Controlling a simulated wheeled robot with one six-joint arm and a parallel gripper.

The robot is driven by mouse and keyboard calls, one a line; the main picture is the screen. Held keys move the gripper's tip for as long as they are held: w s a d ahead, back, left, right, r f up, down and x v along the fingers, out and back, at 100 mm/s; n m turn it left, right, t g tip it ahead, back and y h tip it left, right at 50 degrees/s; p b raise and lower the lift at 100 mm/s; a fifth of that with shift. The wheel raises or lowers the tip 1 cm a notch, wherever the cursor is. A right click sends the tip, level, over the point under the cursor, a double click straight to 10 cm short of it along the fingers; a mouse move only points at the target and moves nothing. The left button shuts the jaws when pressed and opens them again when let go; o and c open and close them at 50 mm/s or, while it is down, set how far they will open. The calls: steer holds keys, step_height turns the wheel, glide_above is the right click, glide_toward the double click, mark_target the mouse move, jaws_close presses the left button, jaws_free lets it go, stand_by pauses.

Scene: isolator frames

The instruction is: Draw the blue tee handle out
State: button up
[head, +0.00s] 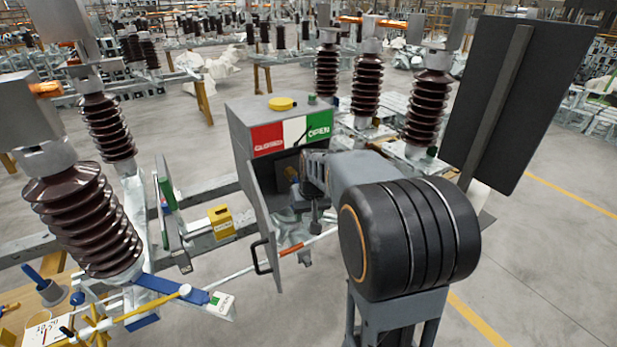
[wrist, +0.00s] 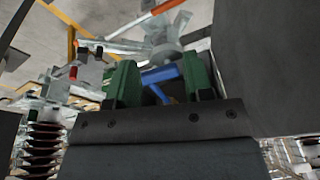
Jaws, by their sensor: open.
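The blue tee handle (wrist: 161,74) shows in the wrist view, its crossbar lying between the two green finger pads of my gripper (wrist: 159,76). A blue stem runs from the crossbar toward the palm side, beside a small orange part. The fingers stand apart on either side of the handle; I cannot tell whether either pad touches it. In the head view my arm reaches into the open grey cabinet (head: 240,122), and the handle cannot be made out there. My arm hides much of the cabinet's inside.
The cabinet door (head: 258,215) stands open at the left, with a black pull handle (head: 261,256). A red, white and green sign (head: 293,132) is on the cabinet front. A white and orange rod (head: 310,243) passes below. Brown ribbed insulators (head: 80,225) stand at both sides.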

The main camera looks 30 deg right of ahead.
steer(key=shift+n+t, duration=0.4)
steer(key=shift+t, duration=0.3)
steer(key=w+d, duration=0.2)
steer(key=w, duration=0.1)
steer(key=w+d+f, duration=0.1)
steer(key=w+d, duration=0.1)
steer(key=w, duration=0.1)
steer(key=w+d, duration=0.2)
steer(key=w, duration=0.2)
steer(key=shift+d+f, duration=0.2)
steer(key=w+r, duration=0.1)
steer(key=r, duration=0.1)
steer(key=w+r+n+t, duration=0.1)
steer(key=shift+w+d, duration=0.25)
steer(key=shift+w, duration=0.1)
steer(key=shift+a+f, duration=0.1)
steer(key=shift+f, duration=0.15)
steer(key=shift+n, duration=0.3)
steer(key=b+x, duration=0.3)
steer(key=x, duration=0.4)
steer(key=shift+w+f, duration=0.2)
steer(key=shift+f, duration=0.05)
jaws_close()
steer(key=shift+s, duration=0.1)
